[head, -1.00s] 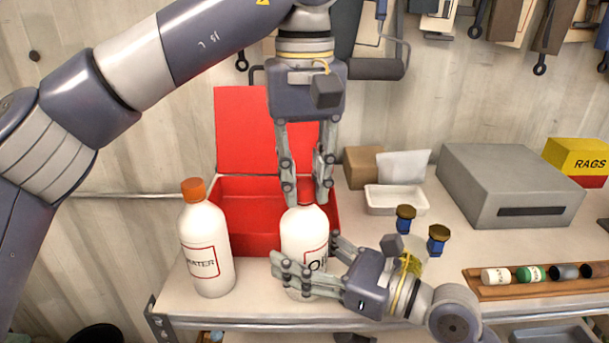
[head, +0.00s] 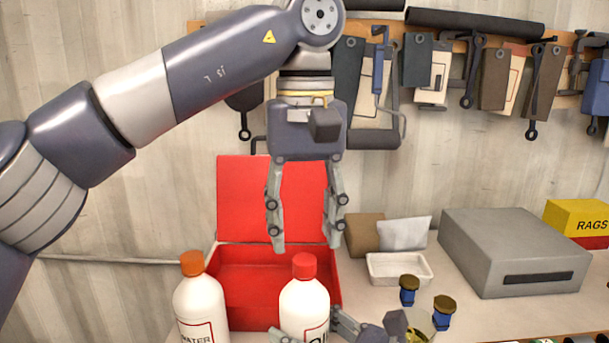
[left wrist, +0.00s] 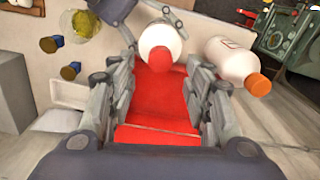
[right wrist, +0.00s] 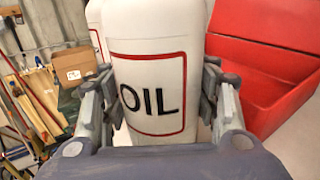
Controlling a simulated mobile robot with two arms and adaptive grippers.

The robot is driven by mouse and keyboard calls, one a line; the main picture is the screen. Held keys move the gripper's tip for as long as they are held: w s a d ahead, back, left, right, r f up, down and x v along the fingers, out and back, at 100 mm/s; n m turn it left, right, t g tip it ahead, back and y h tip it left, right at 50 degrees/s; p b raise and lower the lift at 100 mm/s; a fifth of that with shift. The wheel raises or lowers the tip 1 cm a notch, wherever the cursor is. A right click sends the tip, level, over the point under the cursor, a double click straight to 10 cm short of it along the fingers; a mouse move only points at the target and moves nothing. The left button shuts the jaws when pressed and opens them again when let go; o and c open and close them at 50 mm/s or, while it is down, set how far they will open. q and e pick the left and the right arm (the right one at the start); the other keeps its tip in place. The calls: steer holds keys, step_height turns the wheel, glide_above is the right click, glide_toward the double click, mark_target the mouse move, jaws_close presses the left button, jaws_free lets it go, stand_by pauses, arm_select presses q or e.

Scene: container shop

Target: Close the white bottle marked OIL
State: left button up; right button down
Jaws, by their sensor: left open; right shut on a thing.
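The white bottle marked OIL (head: 303,306) stands upright on the bench with a red cap (head: 304,266) on its neck. Its OIL label (right wrist: 150,97) faces the right wrist camera. My right gripper (right wrist: 158,105) is shut on the bottle's body, with a finger on each side. My left gripper (head: 307,246) is open and empty, pointing down above the red cap and apart from it. In the left wrist view the cap (left wrist: 160,60) lies beyond the open fingers. I cannot tell how tightly the cap sits.
A white WATER bottle (head: 200,308) with an orange cap stands left of the OIL bottle. An open red box (head: 250,275) is behind both. A white tray (head: 398,268), blue-and-brown stoppered items (head: 443,312) and a grey case (head: 512,250) stand to the right.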

mark_target(325, 341)
arm_select(q)
step_height(325, 341, up, 8)
steer(key=shift+f, duration=0.2)
stand_by(0.3)
arm_select(e)
steer(key=c, duration=0.5)
jaws_free()
steer(key=shift+s+d, duration=0.1)
steer(key=shift+s+d, duration=0.15)
steer(key=shift+d, duration=0.15)
steer(key=v, duration=0.6)
steer(key=shift+s+d, duration=0.25)
